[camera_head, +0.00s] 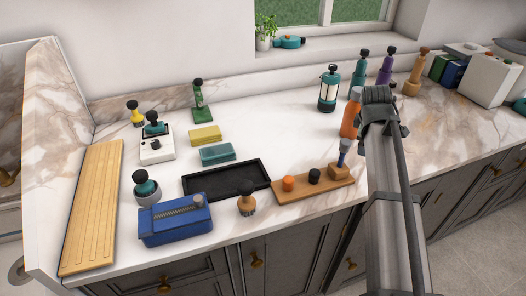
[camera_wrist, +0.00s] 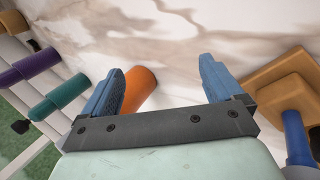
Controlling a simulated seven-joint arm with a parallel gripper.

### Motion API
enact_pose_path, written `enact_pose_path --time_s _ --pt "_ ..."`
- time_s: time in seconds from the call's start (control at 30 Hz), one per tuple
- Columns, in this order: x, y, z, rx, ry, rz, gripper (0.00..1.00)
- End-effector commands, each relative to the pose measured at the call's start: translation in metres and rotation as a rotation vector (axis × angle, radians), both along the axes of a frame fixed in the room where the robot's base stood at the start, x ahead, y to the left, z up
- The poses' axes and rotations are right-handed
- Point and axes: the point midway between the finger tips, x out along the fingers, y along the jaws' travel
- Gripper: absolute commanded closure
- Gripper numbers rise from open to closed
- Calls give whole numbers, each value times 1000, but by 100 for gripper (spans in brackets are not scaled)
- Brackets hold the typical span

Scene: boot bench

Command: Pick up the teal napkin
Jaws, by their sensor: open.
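The teal napkin (camera_head: 217,153) appears as a flat teal block with a pale edge on the marble counter in the head view. It lies just in front of a similar yellow block (camera_head: 205,135) and behind a black tray (camera_head: 227,181). My gripper (camera_wrist: 160,85) is open, with two blue fingers spread apart in the wrist view. It is over the right part of the counter, well to the right of the napkin. An orange bottle (camera_wrist: 140,84) shows beside the left finger; whether they touch I cannot tell. The napkin is not in the wrist view.
A wooden stand (camera_head: 312,190) with coloured pegs lies right of the tray. A blue box (camera_head: 175,222) is at the front, a white device (camera_head: 156,146) left of the napkin. A green-based stamp (camera_head: 201,112) and teal-banded jar (camera_head: 328,92) stand behind. Bare marble lies right of the napkin.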

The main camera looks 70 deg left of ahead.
Motion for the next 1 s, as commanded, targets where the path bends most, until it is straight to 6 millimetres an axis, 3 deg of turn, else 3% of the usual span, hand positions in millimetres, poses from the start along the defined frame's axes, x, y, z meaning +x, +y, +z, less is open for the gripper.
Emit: enact_pose_path --time_s 0.03,0.2,0.37,0.5,0.7,0.8,0.9,1.0 --pt "-23 23 5 -23 16 49 6" --pt "-100 69 17 -105 69 198 6" --pt "-181 106 30 -187 116 350 6" --pt "-257 131 44 -263 154 491 6" --pt "-359 152 66 -366 198 679 6" --pt "-398 156 74 -406 214 751 6" --pt "-424 157 80 -435 224 802 6" --pt "-438 157 83 -451 230 828 6"
